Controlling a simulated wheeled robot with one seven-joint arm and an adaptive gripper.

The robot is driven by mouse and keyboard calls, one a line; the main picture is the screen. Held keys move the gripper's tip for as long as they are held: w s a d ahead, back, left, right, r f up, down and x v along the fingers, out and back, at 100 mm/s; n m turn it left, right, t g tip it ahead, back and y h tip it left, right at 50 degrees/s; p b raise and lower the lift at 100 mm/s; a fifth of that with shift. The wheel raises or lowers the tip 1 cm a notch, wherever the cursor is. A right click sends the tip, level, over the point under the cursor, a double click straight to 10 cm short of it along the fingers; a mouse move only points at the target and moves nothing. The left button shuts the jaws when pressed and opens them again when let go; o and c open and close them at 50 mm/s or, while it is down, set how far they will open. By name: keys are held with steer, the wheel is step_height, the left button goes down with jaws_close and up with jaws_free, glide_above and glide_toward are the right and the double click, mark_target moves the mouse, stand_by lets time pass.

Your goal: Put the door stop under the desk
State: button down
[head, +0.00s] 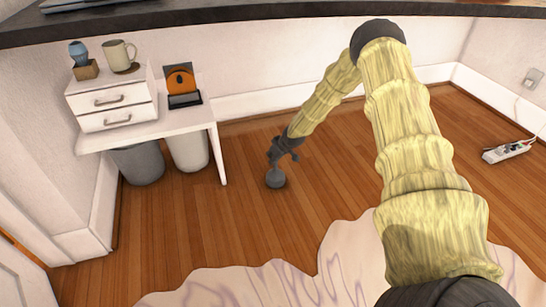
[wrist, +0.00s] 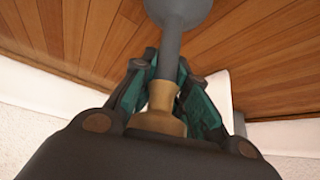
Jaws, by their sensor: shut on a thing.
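The door stop (head: 276,179) is a grey, round-ended piece low over the wooden floor in the head view. In the wrist view the door stop (wrist: 169,45) shows a grey shaft with a wide grey end and a tan part between the fingers. My gripper (head: 283,152) is shut on it from above, and its dark and teal fingers (wrist: 165,72) flank the tan part. I cannot tell whether the grey end touches the floor. A white desk (head: 148,131) with a thin front leg stands to the left of my gripper. A dark top (head: 250,16) spans the upper edge.
Two bins, one grey (head: 137,163) and one white (head: 187,150), stand under the white desk. A white drawer unit (head: 110,99) sits on it. A power strip (head: 507,151) lies at the right. A pale rug (head: 345,262) covers the foreground. Floor around my gripper is clear.

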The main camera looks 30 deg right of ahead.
steer(key=shift+w+r, duration=0.1)
steer(key=c, duration=1.8)
jaws_free()
steer(key=shift+c, duration=0.2)
steer(key=o, duration=0.6)
